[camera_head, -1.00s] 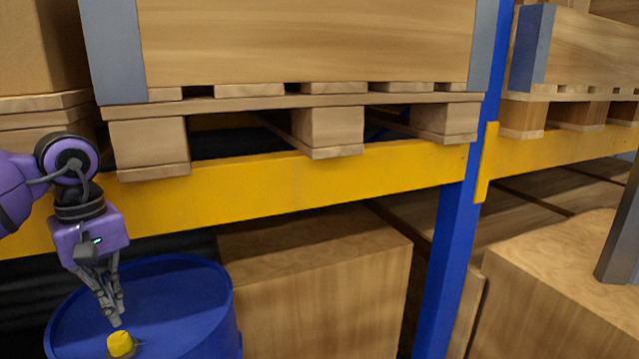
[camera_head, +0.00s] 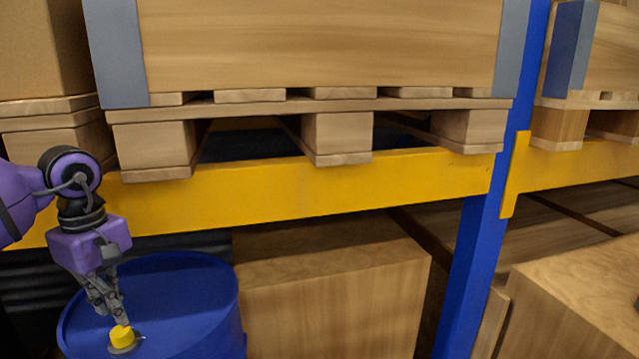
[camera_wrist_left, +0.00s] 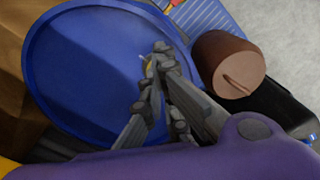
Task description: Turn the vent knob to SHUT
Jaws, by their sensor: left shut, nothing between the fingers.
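The yellow vent knob (camera_head: 122,337) sits on top of a blue drum (camera_head: 185,290), near the drum's front edge in the head view. My left gripper (camera_head: 121,318) points down with its shut fingertips right at the top of the knob; I cannot tell whether they touch it. In the left wrist view the fingertips (camera_wrist_left: 159,62) are together above the blue drum top (camera_wrist_left: 80,75). They hide most of the knob, and only a small yellow sliver (camera_wrist_left: 149,68) shows beside them. No SHUT marking can be read. My right gripper is in neither view.
A yellow rack beam (camera_head: 300,190) and a loaded pallet (camera_head: 335,105) are behind and above the drum. A wooden crate (camera_head: 335,300) stands right of it, then a blue post (camera_head: 475,250). A brown cylinder (camera_wrist_left: 228,65) is beside the drum in the wrist view.

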